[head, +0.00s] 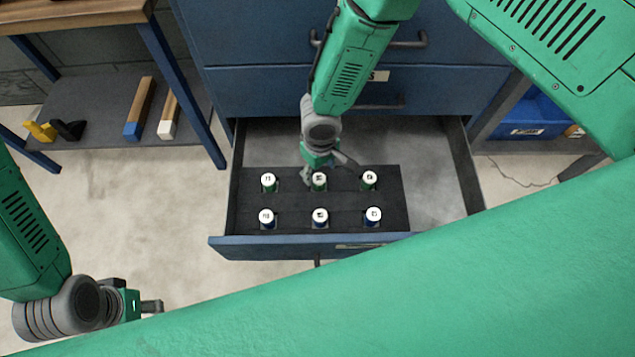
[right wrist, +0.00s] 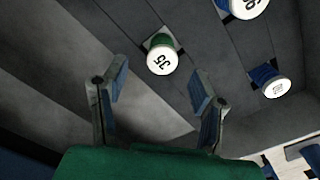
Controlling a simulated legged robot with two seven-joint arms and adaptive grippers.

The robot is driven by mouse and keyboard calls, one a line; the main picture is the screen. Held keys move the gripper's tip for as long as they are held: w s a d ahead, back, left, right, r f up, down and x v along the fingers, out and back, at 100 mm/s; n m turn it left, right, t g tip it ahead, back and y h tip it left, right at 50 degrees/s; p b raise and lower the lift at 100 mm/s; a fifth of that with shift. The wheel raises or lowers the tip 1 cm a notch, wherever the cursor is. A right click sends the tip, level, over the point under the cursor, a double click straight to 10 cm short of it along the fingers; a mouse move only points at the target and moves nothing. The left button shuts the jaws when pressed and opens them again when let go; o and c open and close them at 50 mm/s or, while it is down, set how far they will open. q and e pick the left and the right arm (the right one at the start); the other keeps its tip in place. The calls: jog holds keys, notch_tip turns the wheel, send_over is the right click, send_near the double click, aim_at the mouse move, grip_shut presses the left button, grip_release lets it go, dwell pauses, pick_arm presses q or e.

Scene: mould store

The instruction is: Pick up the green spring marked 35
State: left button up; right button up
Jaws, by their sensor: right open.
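The green spring marked 35 (right wrist: 160,57) stands upright in its slot, with a white top. In the right wrist view it lies just beyond and between my right fingertips (right wrist: 158,80), not gripped. In the head view it appears to be the back-left spring (head: 268,182). My right gripper (head: 327,170) is open and empty above the back row, close to the back-middle green spring (head: 319,182). My left gripper (head: 150,306) is at the lower left, away from the drawer; its jaws are too small to read.
The dark tray (head: 293,203) holds two rows of springs, green behind and blue in front. Blue springs stand close by (right wrist: 270,82). The open drawer (head: 222,241) has walls around the tray and bare floor at its right. A workbench leg (head: 180,85) stands left.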

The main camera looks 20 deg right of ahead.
aim_at(320, 178)
notch_tip(320, 178, down, 5)
jog(key=shift+d+r+b, duration=0.1)
jog(key=shift+r+b, duration=0.05)
jog(key=shift+b, duration=0.8)
jog(key=shift+a, duration=0.2)
jog(key=shift+r, duration=0.1)
jog(key=shift+c, duration=0.8)
grip_shut()
jog(key=shift+d, duration=0.1)
jog(key=shift+s, duration=0.1)
